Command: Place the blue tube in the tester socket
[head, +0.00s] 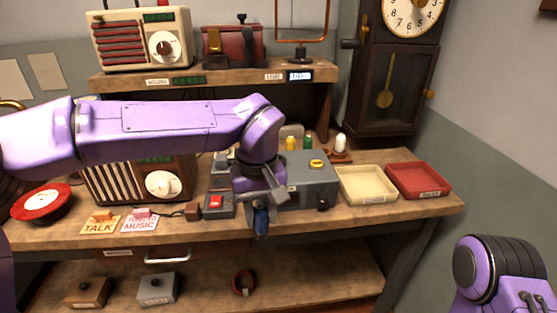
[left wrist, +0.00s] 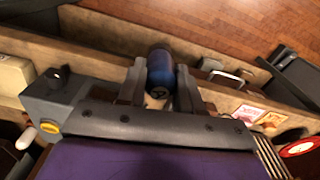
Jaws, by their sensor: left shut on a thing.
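The blue tube (head: 261,222) is a dark blue cylinder in my left gripper (head: 262,204), in front of the table's front edge in the head view. In the left wrist view the tube (left wrist: 160,72) sits between the two fingers of the left gripper (left wrist: 160,88), its round end toward the camera. The grey tester box (head: 312,190) stands on the table just right of the gripper, with a yellow button (head: 317,163). The tester also shows at left in the left wrist view (left wrist: 60,92). I cannot make out its socket; my arm hides part of the box. My right gripper is out of view.
Yellow (head: 291,143) and green (head: 307,143) tubes stand behind the tester, near a white bulb (head: 340,143). A cream tray (head: 366,197) and a red tray (head: 420,192) lie to the right. A red-button switch (head: 216,204) and a radio (head: 150,187) are at left.

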